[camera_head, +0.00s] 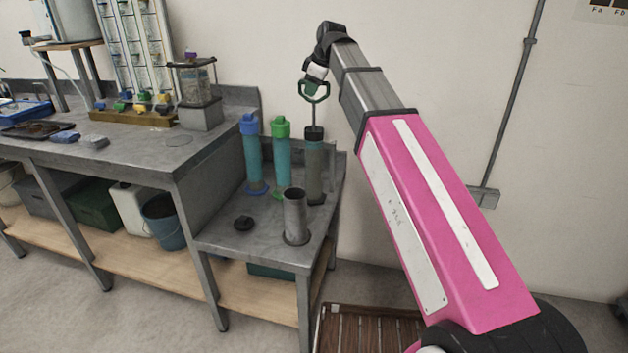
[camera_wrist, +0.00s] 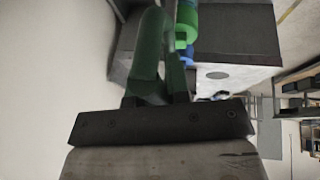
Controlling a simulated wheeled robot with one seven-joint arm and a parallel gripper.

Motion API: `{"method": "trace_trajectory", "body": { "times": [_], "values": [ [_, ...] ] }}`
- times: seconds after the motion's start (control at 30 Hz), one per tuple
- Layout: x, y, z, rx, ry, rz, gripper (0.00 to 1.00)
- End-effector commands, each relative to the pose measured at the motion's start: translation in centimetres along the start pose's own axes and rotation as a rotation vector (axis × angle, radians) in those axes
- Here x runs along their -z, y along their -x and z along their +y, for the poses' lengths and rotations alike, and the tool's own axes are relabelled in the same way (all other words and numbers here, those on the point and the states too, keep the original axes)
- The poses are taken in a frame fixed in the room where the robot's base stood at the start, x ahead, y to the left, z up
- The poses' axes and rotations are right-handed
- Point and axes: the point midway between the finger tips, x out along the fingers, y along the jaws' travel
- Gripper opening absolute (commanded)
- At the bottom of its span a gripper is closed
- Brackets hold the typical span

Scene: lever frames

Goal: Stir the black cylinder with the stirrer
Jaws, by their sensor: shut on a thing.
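My gripper (camera_head: 316,72) is at the end of the raised arm, above the small side table. It is shut on the green looped handle of the stirrer (camera_head: 314,91). The handle also shows close up in the wrist view (camera_wrist: 148,58). The stirrer's thin rod points down to the black collar of the black cylinder (camera_head: 315,172), which stands upright at the back right of the side table. The rod's lower end is hidden, seemingly inside the cylinder; its depth cannot be told.
A blue-capped cylinder (camera_head: 253,160) and a green-capped cylinder (camera_head: 281,150) stand just left of the black one. A wall is behind; a workbench (camera_head: 140,155) is left.

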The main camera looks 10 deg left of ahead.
Motion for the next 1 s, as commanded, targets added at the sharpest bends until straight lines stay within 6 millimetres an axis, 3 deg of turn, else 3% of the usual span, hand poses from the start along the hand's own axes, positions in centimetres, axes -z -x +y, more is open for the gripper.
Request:
{"method": "trace_trajectory", "body": {
  "times": [0.2, 0.67, 1.0],
  "values": [
    [0.9, 2.0, 0.5, -0.001, 0.0, 0.001, 0.0],
    [1.1, 2.6, 0.6, -0.001, 0.0, 0.001, 0.0],
    [2.5, 5.9, 1.4, -0.002, 0.0, 0.001, 0.0]
  ]
}}
